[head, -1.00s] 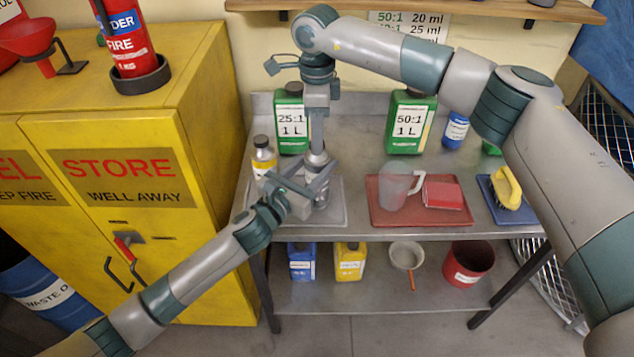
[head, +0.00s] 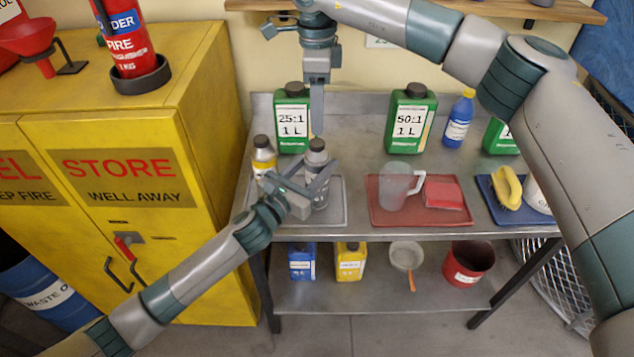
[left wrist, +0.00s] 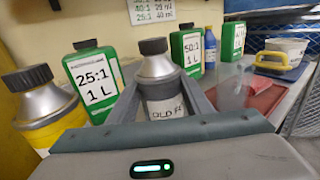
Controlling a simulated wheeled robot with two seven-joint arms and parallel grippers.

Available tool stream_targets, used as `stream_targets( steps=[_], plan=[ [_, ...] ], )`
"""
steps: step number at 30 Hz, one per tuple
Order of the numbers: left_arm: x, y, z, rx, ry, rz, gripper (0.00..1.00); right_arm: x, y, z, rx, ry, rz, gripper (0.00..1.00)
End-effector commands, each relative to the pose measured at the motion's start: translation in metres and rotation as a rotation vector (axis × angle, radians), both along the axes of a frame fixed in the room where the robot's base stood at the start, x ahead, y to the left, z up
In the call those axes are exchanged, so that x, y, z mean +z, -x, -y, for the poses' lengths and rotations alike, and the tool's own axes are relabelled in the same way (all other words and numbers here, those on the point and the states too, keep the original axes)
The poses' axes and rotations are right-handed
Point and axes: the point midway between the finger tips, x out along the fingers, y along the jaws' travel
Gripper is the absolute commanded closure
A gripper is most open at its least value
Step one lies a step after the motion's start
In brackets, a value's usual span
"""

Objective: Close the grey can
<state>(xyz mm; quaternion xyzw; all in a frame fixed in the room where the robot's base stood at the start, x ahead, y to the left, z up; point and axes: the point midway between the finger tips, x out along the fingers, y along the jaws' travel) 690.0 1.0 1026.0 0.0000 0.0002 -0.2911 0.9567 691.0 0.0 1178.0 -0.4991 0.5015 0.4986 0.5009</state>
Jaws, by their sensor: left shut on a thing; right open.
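The grey can (head: 319,182), with a conical grey shoulder and a dark cap (head: 317,145) on its neck, stands upright on the grey tray at the left of the bench. In the left wrist view the can (left wrist: 163,94) shows a white label and its cap (left wrist: 153,46) sits on top, looking level; how tight it is I cannot tell. My left gripper (head: 312,190) is shut around the can's body from the front. My right gripper (head: 317,108) is open and empty, pointing down above the can, clear of the cap.
A yellow can (head: 263,158) stands close left of the grey can. Green bottles (head: 293,120) and (head: 411,123) stand behind. A red tray (head: 382,214) holds a clear jug (head: 396,186) and red cloth (head: 443,195). A yellow cabinet (head: 205,140) borders the left; a shelf (head: 430,8) hangs above.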

Motion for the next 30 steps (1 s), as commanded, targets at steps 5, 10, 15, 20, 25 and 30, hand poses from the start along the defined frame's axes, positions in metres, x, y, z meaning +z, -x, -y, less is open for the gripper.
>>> stream_targets(
  steps=[5, 10, 15, 20, 25, 30],
  plan=[
    [0.000, 0.000, 0.000, 0.000, 0.000, 0.000, 1.00, 0.030, -0.001, -0.001, -0.001, -0.001, 0.002, 0.52],
    [0.000, 0.000, 0.000, 0.000, 0.000, 0.000, 1.00, 0.046, 0.000, -0.001, 0.000, -0.001, 0.001, 0.52],
    [0.000, 0.000, 0.000, 0.000, 0.000, 0.000, 1.00, 0.051, 0.000, 0.000, 0.000, 0.000, 0.000, 0.52],
    [0.000, 0.000, 0.000, 0.000, 0.000, 0.000, 1.00, 0.051, 0.000, 0.000, 0.000, -0.001, -0.001, 0.52],
    [0.000, 0.000, 0.000, 0.000, 0.000, 0.000, 0.33, 0.051, 0.000, 0.000, 0.000, -0.001, 0.000, 0.52],
    [0.000, 0.000, 0.000, 0.000, 0.000, 0.000, 0.33, 0.051, 0.000, 0.000, 0.000, -0.001, 0.000, 0.52]
  ],
)
